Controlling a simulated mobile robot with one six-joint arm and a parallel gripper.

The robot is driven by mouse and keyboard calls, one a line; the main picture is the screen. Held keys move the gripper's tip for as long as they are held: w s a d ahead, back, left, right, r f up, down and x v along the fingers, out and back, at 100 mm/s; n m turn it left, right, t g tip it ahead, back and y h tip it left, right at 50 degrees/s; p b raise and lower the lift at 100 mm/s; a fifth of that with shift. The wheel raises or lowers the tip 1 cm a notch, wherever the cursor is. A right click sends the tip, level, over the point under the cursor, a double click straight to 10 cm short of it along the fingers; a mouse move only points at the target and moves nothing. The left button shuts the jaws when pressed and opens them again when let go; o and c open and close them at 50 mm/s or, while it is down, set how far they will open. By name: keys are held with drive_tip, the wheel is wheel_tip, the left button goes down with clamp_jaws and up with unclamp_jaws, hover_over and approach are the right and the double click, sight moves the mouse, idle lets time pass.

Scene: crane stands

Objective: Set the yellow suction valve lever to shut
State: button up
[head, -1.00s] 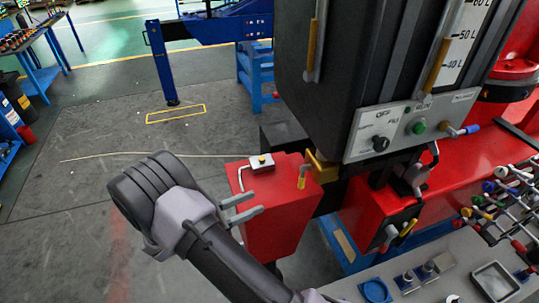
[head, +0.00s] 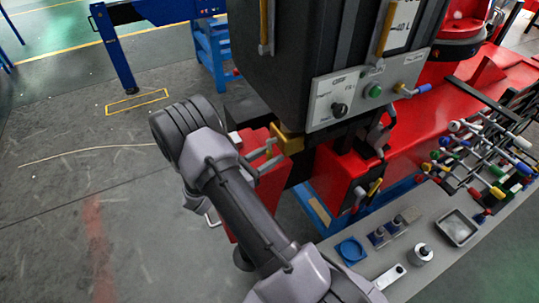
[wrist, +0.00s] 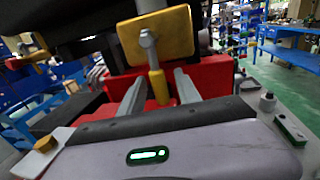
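The yellow valve block (head: 288,141) sits under the black tank, above a red box. In the wrist view the yellow block (wrist: 157,38) fills the upper middle, and a short yellow lever (wrist: 158,86) hangs down from a grey pivot on its front. My gripper (wrist: 158,85) is open, with one grey finger on each side of the lever and a gap showing on both sides. In the head view my gripper (head: 270,157) is at the red box, just left of the yellow block; the lever is mostly hidden there.
The black tank (head: 290,60) overhangs from above. A control panel (head: 365,93) with a black knob, green button and blue-tipped lever is on it. Another yellow-handled lever (head: 375,187) is at right. A grey bench (head: 440,255) with small parts is lower right.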

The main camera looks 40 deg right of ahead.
clamp_jaws()
idle(1.4)
